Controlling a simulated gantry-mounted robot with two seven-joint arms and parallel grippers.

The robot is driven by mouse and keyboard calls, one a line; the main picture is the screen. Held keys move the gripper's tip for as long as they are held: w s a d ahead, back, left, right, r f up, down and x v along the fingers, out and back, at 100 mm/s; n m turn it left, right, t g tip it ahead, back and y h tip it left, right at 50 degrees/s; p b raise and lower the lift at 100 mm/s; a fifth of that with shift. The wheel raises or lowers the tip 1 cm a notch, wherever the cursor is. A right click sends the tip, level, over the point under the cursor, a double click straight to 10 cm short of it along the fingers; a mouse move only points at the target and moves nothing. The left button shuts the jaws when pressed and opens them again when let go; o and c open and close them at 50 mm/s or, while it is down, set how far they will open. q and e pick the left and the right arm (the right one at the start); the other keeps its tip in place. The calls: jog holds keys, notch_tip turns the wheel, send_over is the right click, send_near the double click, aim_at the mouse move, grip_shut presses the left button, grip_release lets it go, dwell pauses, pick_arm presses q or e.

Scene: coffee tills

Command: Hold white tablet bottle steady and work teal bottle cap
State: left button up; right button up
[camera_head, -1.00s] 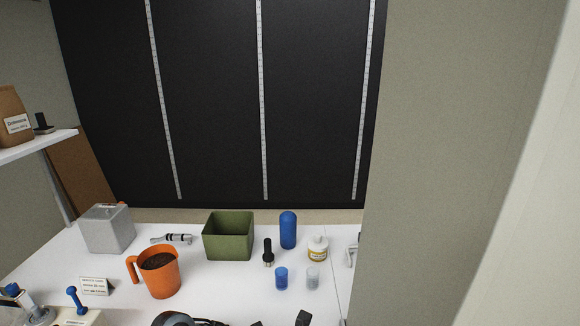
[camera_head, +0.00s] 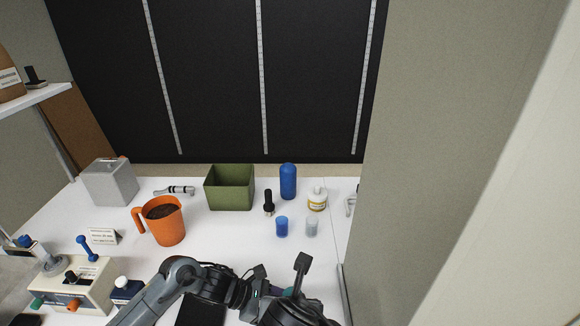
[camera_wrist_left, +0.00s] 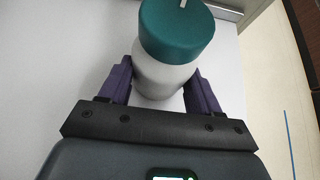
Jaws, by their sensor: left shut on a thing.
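The white tablet bottle (camera_wrist_left: 165,80) stands between the purple fingers of my left gripper (camera_wrist_left: 160,84) in the left wrist view. The gripper is shut on its body, with one finger on each side. The wide teal cap (camera_wrist_left: 175,32) sits on the bottle, with a small pale mark on top. In the head view my left gripper (camera_head: 262,289) is at the bottom centre, and only a sliver of teal (camera_head: 288,291) shows beside it. My right gripper (camera_head: 293,309) appears as a dark shape close by at the bottom edge. Its fingers are hidden.
An orange jug (camera_head: 170,228), green bin (camera_head: 210,190), blue bottle (camera_head: 288,182), blue cup (camera_head: 282,227), clear cup (camera_head: 312,228) and yellow-labelled jar (camera_head: 317,200) stand farther back. A small control box (camera_head: 92,285) is at left. A wall (camera_head: 450,160) closes the right side.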

pick_arm(q)
jog(key=o, duration=1.5)
jog(key=v, duration=1)
jog(key=shift+a+r, duration=0.2)
jog(key=shift+a, duration=0.15)
jog(key=shift+a+r, duration=0.35)
jog(key=shift+a, duration=0.2)
jog(key=shift+r, duration=0.1)
